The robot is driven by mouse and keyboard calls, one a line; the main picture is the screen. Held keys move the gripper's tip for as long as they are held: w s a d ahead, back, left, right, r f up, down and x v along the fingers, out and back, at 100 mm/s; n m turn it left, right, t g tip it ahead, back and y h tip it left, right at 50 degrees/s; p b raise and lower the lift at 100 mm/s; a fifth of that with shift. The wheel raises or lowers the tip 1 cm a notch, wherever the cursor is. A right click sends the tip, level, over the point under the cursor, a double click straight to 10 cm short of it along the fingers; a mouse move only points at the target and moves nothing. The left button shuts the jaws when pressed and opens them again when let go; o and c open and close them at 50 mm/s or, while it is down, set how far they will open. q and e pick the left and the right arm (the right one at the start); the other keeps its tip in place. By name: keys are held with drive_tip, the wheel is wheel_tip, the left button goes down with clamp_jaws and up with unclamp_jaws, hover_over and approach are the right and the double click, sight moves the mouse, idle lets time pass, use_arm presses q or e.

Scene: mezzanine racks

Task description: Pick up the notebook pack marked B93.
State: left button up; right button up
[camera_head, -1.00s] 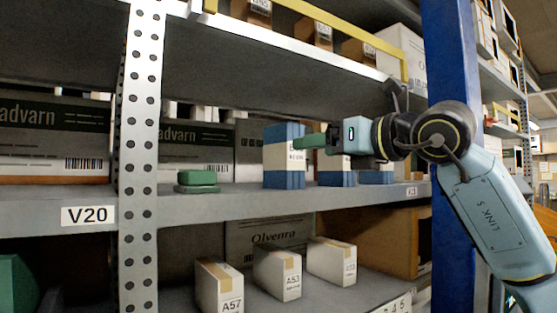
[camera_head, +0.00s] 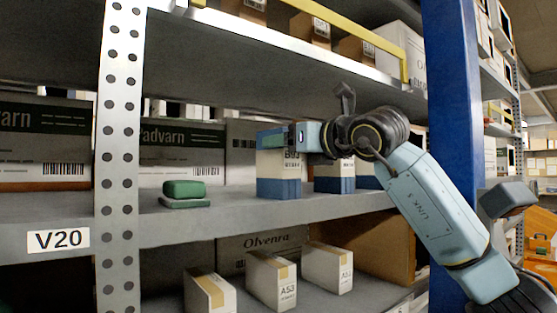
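The notebook pack marked B93 (camera_head: 275,165) stands upright on the middle shelf, with a white band between blue ends. My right gripper (camera_head: 273,141) reaches in from the right at the pack's upper part. A green finger lies across the front of the pack just above the B93 mark. The far finger is hidden, so I cannot tell whether the gripper is closed on the pack. The pack's base appears to rest on the shelf. My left gripper is not in view.
Similar blue-and-white packs (camera_head: 334,178) stand just right, partly behind my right arm. A green block stack (camera_head: 184,190) sits to the left. A perforated post (camera_head: 119,150) and a blue post (camera_head: 452,100) flank the bay. White boxes (camera_head: 271,283) stand on the lower shelf.

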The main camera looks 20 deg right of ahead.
drive_tip(key=p+x, duration=0.1)
drive_tip(key=x, duration=0.3)
drive_tip(key=shift+r, duration=0.15)
drive_tip(key=c, duration=1.4)
